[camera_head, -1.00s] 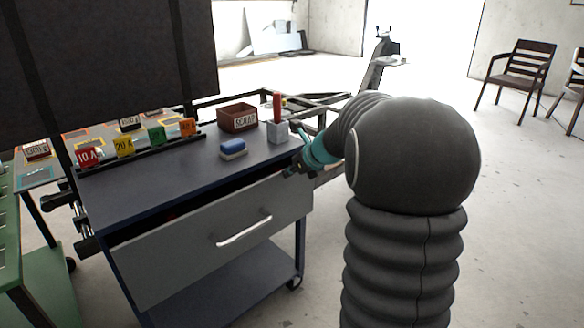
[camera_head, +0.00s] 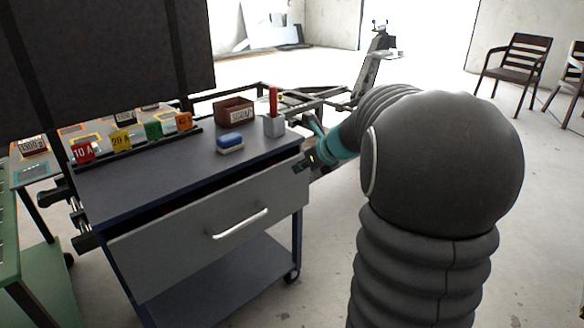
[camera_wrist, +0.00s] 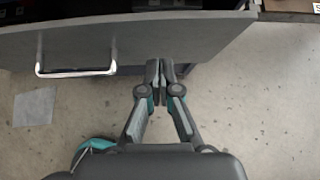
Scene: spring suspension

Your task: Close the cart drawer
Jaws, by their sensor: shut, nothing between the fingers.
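The blue cart (camera_head: 185,167) stands at left-centre in the head view. Its grey drawer (camera_head: 170,245) is partly open, with a dark gap between the cart top and the drawer front. A pale bar handle (camera_head: 240,224) sits on the drawer front. In the wrist view the drawer front (camera_wrist: 200,38) spans the top and the handle (camera_wrist: 76,71) is left of my fingers. My gripper (camera_wrist: 159,72) is shut and empty, its tips by the lower right part of the drawer front. In the head view my gripper (camera_head: 303,164) is at the drawer's upper right corner. Contact is unclear.
A green table (camera_head: 45,265) stands left. Floor in front and right is clear; chairs (camera_head: 515,68) are far off.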

